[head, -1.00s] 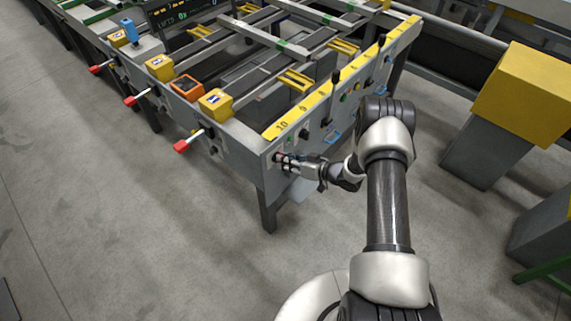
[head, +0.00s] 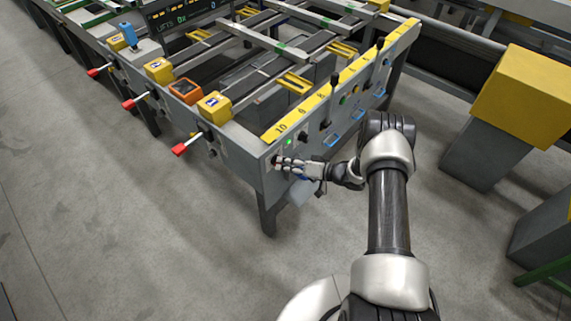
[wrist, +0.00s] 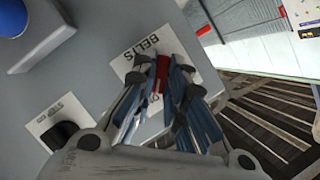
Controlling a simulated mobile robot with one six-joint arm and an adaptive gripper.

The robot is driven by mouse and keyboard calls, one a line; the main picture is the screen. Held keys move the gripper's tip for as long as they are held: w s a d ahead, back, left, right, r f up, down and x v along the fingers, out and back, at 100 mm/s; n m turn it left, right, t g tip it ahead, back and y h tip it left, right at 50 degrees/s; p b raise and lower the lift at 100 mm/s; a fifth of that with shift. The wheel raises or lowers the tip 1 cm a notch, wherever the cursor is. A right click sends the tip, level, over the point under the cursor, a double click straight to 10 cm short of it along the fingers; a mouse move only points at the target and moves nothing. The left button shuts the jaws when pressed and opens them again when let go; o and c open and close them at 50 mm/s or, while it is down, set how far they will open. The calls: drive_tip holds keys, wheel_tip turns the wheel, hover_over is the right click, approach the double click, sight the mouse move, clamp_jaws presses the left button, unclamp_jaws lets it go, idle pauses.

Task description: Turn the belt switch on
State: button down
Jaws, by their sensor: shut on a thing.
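The belt switch (wrist: 160,72) shows as a small red part in the wrist view, at a white plate (wrist: 128,64) lettered BELTS on the grey panel. My gripper (wrist: 157,88) is shut on it, with fingers on both sides hiding most of it. How far the switch is turned cannot be told. In the head view my gripper (head: 279,163) is at the left end of the table's front panel (head: 268,180), just below a lit green lamp (head: 289,142).
A black knob (wrist: 64,134) with its own label is beside the belt switch. Black levers (head: 335,82) and blue handles (head: 332,139) line the panel farther right. Red-tipped handles (head: 180,149) stick out on the left side. The floor at left is clear.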

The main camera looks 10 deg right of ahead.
drive_tip(key=c, duration=1.6)
unclamp_jaws()
drive_tip(key=v, duration=1.2)
drive_tip(key=shift+r, duration=0.1)
